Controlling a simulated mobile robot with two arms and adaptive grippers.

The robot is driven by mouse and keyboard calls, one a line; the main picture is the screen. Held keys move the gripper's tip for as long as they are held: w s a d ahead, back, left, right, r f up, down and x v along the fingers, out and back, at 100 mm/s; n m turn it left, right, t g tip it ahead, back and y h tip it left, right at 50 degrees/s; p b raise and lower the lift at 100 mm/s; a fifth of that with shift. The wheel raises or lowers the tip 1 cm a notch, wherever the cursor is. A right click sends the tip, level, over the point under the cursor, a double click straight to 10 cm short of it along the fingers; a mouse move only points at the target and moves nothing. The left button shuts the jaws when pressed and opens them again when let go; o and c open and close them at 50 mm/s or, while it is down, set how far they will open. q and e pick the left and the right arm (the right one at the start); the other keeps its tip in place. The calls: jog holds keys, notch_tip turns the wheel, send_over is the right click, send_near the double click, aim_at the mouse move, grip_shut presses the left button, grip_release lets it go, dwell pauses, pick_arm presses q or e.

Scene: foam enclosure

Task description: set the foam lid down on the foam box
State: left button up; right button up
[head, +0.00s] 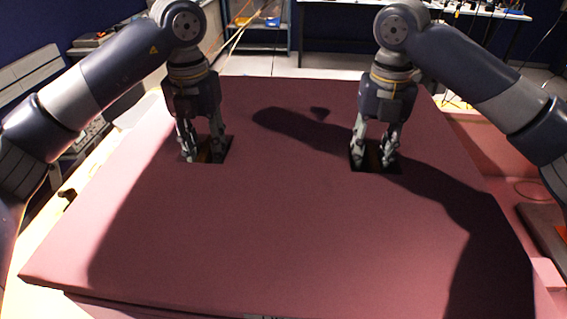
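The foam lid (270,220) is a large flat pink panel that fills the middle of the head view, with two dark square cutouts. My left gripper (204,156) points down into the left cutout, and my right gripper (374,160) points down into the right one. The fingers of each stand apart, with something brownish between them. Whether they press on it is hidden. Pink foam of the box (481,143) shows beyond the lid's right edge. More pink foam shows under the lid's front edge. I cannot tell whether the lid touches the box.
A white table (425,32) with small items and cables stands at the back right. A shelf unit (256,36) stands at the back. A dark flat object (545,228) lies at the far right. Grey equipment is at the left. The lid's top is clear apart from my grippers and shadows.

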jog(key=shift+r, duration=0.1)
pick_arm(q)
notch_tip(320, 180, up, 12)
pick_arm(e)
notch_tip(320, 180, up, 12)
dwell(1.1)
dwell(0.4)
